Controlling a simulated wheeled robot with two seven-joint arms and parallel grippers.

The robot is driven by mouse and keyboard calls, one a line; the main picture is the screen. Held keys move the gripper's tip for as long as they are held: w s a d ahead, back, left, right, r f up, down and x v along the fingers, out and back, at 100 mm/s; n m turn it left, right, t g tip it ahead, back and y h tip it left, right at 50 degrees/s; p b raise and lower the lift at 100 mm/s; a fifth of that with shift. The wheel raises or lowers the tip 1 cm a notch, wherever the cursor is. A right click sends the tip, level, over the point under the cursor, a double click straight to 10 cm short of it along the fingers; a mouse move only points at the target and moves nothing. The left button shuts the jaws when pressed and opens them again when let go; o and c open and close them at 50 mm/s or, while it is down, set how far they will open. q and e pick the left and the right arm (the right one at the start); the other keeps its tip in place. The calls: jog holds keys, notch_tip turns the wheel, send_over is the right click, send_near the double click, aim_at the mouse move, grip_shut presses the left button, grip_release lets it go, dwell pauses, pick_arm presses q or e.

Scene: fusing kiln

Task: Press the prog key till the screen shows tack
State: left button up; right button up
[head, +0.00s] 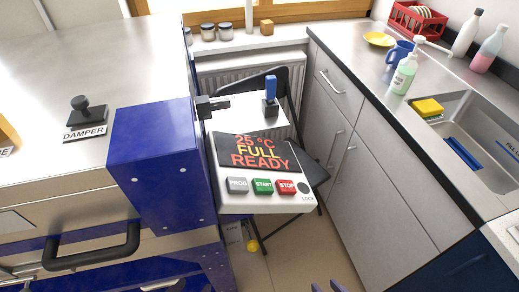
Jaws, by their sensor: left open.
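The control panel (227,203) is a pale sloped box beside the blue kiln housing. Its dark screen (283,148) reads "25 °C", "FULL" and "READY". Below the screen, from left to right, are the grey PROG key (237,185), the green START key (263,186) and the red STOP key (287,187). A round black LOCK (305,188) is at the right corner. My right gripper is not in view.
The blue housing (152,150) stands left of the panel, near the DAMPER knob (87,114) and a black handle (92,250). A blue-topped lever (270,92) rises behind the panel. A dark chair (292,100) is behind it; grey cabinets (372,160) stand right.

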pick_arm(q)
jog(key=shift+w+d+r, duration=0.1)
jog(key=shift+r, duration=0.05)
grip_shut()
dwell(0.4)
dwell(1.5)
